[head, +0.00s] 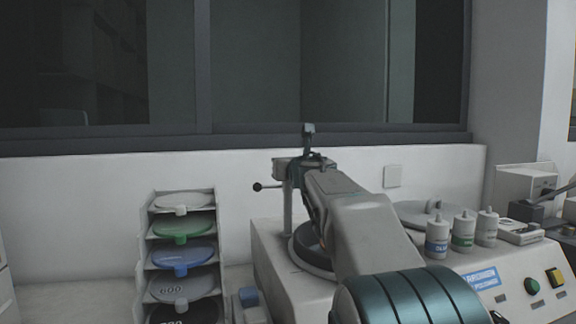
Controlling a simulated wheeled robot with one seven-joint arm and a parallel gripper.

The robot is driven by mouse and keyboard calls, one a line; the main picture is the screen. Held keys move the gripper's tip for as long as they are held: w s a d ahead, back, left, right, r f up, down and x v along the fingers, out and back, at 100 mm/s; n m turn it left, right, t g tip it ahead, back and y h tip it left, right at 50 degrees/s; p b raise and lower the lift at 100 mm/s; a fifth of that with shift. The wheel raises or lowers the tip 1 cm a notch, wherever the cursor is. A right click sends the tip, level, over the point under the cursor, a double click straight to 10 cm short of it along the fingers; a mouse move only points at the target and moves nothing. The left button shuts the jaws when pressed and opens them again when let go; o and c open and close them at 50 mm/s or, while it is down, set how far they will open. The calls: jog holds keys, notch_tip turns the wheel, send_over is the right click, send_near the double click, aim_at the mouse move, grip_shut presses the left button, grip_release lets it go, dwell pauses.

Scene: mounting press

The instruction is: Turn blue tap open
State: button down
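A small blue part (249,297) shows low at the left side of the pale bench machine (285,285). It may be the blue tap, but it is too small for me to tell its shape or whether it is turned open. My arm reaches from the lower right up over the machine, in front of its round dark-rimmed platen and its post. I cannot make out my gripper's fingers; the arm hides that area. I see nothing held.
A rack (147,235) of stacked coloured discs stands left of the machine. A lever with a black knob (257,187) juts left from the post. Several small bottles (463,232) stand on the machine at right, above a green button (531,286). A wall and window are behind.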

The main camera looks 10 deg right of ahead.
jog(key=shift+r, duration=0.2)
dwell(0.5)
jog(key=c, duration=1.5)
grip_release()
jog(key=shift+a+f, duration=0.1)
jog(key=shift+s+f, duration=0.1)
jog(key=shift+s, duration=0.1)
jog(key=s+d, duration=0.1)
jog(key=s, duration=1.2)
jog(key=shift+s, duration=0.15)
